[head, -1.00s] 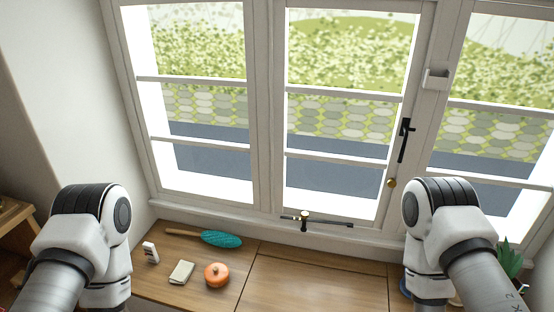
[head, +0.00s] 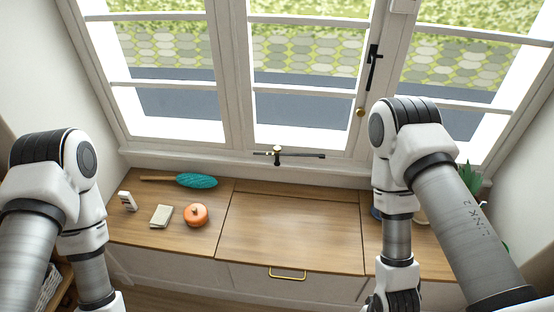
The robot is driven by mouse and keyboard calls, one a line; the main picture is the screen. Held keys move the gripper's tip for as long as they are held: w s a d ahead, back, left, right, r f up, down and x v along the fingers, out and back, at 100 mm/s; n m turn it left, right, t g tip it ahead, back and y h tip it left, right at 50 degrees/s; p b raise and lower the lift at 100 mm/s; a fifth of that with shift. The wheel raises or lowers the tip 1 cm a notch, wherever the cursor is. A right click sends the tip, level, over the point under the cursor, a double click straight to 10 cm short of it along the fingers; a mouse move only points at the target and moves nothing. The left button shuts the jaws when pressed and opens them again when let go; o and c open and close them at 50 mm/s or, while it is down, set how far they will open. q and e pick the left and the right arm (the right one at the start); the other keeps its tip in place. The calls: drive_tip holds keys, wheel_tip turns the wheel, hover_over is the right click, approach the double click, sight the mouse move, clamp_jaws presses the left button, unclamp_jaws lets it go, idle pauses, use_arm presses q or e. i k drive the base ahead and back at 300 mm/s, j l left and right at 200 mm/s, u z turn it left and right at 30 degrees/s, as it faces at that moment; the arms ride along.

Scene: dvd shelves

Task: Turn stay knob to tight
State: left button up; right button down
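The window stay (head: 300,155) is a dark bar lying along the sill at the foot of the middle casement. My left arm is at the lower left and my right arm at the lower right, both well apart from the knob. Both grippers are out of view below the frame.
A wooden-topped cabinet (head: 290,231) runs below the window. A teal duster (head: 197,181), orange lidded pot (head: 196,215), notepad (head: 161,216) and small white box (head: 127,201) lie at its left. A plant (head: 468,178) stands right. The middle top is clear.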

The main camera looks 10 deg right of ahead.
sight(277, 149)
drive_tip(key=j+z, duration=0.2)
drive_tip(key=z, duration=0.2)
drive_tip(key=i+j+z, duration=0.1)
drive_tip(key=z, duration=0.25)
drive_tip(key=j+z, duration=0.4)
drive_tip(key=l+z, duration=0.1)
drive_tip(key=z, duration=0.35)
